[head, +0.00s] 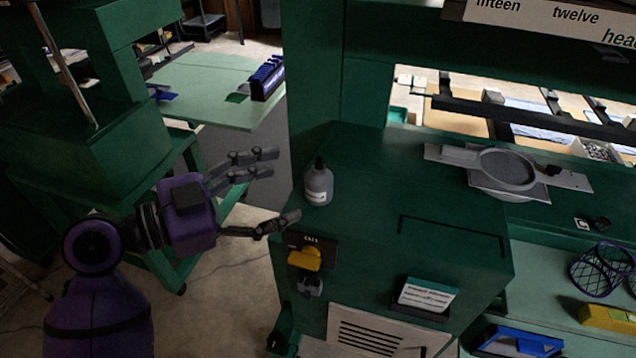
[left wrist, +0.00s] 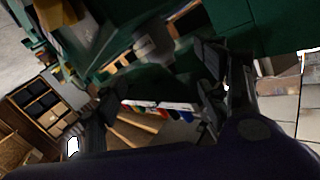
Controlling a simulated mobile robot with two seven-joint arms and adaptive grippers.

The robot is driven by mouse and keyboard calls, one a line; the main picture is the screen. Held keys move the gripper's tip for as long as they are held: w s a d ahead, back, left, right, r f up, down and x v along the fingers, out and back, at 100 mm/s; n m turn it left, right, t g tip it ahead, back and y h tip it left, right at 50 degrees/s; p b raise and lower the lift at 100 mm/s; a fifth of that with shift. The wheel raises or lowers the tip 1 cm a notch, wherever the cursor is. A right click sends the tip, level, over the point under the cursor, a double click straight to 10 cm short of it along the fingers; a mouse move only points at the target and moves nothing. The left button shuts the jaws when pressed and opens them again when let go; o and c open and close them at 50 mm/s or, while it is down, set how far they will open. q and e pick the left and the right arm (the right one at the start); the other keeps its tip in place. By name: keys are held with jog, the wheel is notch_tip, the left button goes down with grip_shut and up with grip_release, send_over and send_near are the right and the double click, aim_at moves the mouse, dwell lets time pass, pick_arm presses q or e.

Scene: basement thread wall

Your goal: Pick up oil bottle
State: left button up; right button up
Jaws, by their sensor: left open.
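The oil bottle (head: 318,184) is a small grey bottle with a dark cap and a pale label. It stands upright on the left edge of the green machine's top (head: 380,205). My left gripper (head: 288,186) is open and empty, to the left of the bottle, with its fingers pointing toward it and apart from it. In the left wrist view a grey shape that looks like the bottle (left wrist: 153,45) shows beyond the open fingers (left wrist: 150,95). My right gripper is not in view.
A yellow switch (head: 305,258) sits on the machine's front below the bottle. A grey round dish on a bracket (head: 508,170) is at the right. A pale green table (head: 205,90) with a blue rack (head: 267,78) stands at the back left. The machine top right of the bottle is clear.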

aim_at(314, 180)
pick_arm(q)
jog(key=p+x, duration=0.1)
jog(key=x, duration=0.5)
jog(key=shift+s+d+r+p, duration=0.1)
jog(key=shift+s+d+p, duration=0.05)
jog(key=shift+d+p, duration=0.15)
jog(key=shift+w+d+f, duration=0.25)
jog(key=shift+d, duration=0.15)
jog(key=shift+a, duration=0.1)
jog(key=c, duration=1.4)
jog(key=shift+c, duration=0.3)
jog(key=shift+r, duration=0.1)
